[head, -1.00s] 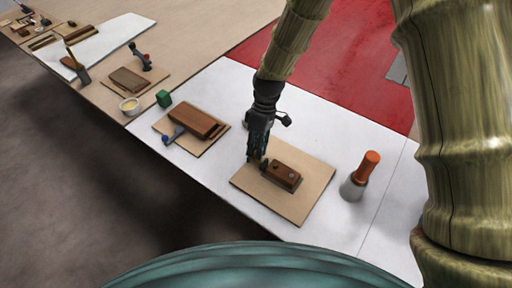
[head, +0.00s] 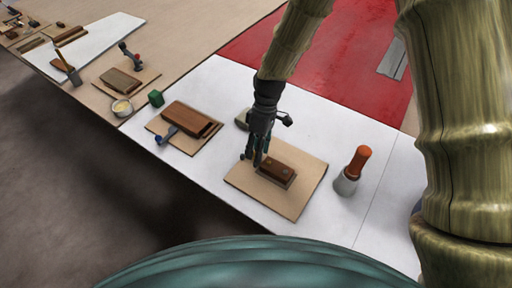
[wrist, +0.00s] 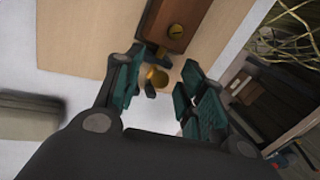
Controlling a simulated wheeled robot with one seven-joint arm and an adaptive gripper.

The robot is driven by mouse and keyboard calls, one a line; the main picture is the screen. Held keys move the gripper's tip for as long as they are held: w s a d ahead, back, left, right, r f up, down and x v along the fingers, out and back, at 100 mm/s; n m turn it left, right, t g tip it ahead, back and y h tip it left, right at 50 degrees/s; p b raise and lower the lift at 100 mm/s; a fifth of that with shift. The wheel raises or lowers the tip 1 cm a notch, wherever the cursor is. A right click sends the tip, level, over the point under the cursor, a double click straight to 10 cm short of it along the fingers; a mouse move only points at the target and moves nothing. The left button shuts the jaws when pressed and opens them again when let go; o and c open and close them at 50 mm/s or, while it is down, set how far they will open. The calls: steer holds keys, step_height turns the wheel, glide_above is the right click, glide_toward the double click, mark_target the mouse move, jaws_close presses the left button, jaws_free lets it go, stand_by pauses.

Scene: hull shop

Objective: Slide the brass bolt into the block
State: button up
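The dark brown wooden block (head: 276,168) sits on a tan board on the white bench top; in the wrist view its near end (wrist: 172,14) shows at the top, with a round brass disc on it. The brass bolt's round knob (wrist: 158,77) stands out at the block's near end, in the wrist view. Its shaft is mostly hidden. My gripper (head: 253,160) is low over the board, just left of the block. In the wrist view its teal fingers (wrist: 160,82) are apart, one on each side of the knob, with gaps visible.
The tan board (head: 291,205) has bare room in front of the block. An orange-handled tool (head: 357,163) stands to the right. A larger brown block (head: 187,118) with a blue-handled piece (head: 167,134) lies left. A green cube (head: 156,98) and small bowl (head: 122,107) are farther left.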

steer(key=shift+a, duration=0.25)
steer(key=shift+w+r, duration=0.1)
steer(key=v, duration=1.1)
steer(key=shift+r, duration=0.35)
